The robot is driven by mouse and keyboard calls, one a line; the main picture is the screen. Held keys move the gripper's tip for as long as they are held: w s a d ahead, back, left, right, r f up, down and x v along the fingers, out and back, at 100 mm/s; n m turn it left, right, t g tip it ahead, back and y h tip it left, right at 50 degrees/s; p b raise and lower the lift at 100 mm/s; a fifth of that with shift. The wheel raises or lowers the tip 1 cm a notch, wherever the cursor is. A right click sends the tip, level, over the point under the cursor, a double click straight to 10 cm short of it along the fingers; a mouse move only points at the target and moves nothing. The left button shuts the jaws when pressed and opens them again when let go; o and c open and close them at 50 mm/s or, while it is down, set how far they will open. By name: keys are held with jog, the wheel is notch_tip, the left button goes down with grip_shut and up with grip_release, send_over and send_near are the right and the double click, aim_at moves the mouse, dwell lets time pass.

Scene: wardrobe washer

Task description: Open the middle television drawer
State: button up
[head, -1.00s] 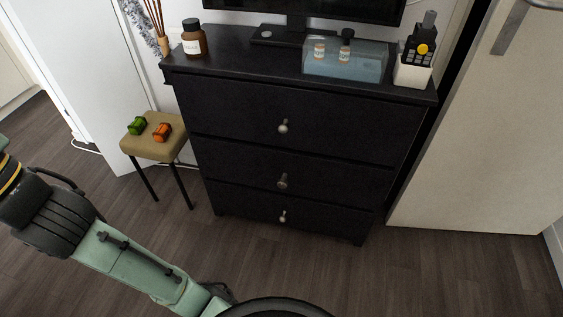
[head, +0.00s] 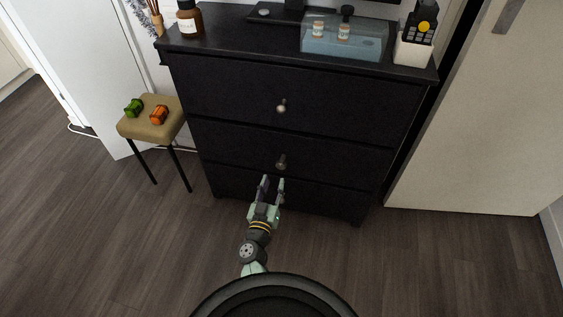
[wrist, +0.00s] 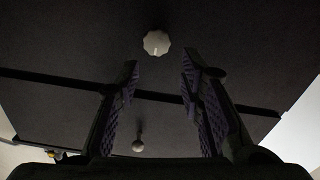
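The black dresser under the television has three stacked drawers, all shut. The middle drawer (head: 235,147) has one round knob (head: 281,161) at its centre. My gripper (head: 272,180) is open and empty, just below and in front of this knob in the head view. In the wrist view my gripper's two fingers (wrist: 158,75) are spread wide, and a pale knob (wrist: 156,43) shows beyond and between their tips, apart from them. A second knob (wrist: 138,145) shows lower between the fingers. The bottom drawer's knob is hidden behind my gripper in the head view.
The top drawer (head: 225,90) is above. A bottle (head: 189,20), a clear blue box (head: 343,42) and a white holder (head: 413,50) stand on the dresser. A stool (head: 150,122) stands left, a pale door (head: 470,130) right. The floor in front is clear.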

aim_at(280, 167)
jog(key=x, duration=0.3)
jog(key=b+x, duration=0.1)
jog(key=x, duration=0.6)
jog(key=shift+w+d+f, duration=0.2)
jog(key=shift+d+f, duration=0.05)
jog(key=shift+d, duration=0.15)
jog(key=shift+c, duration=0.5)
grip_shut()
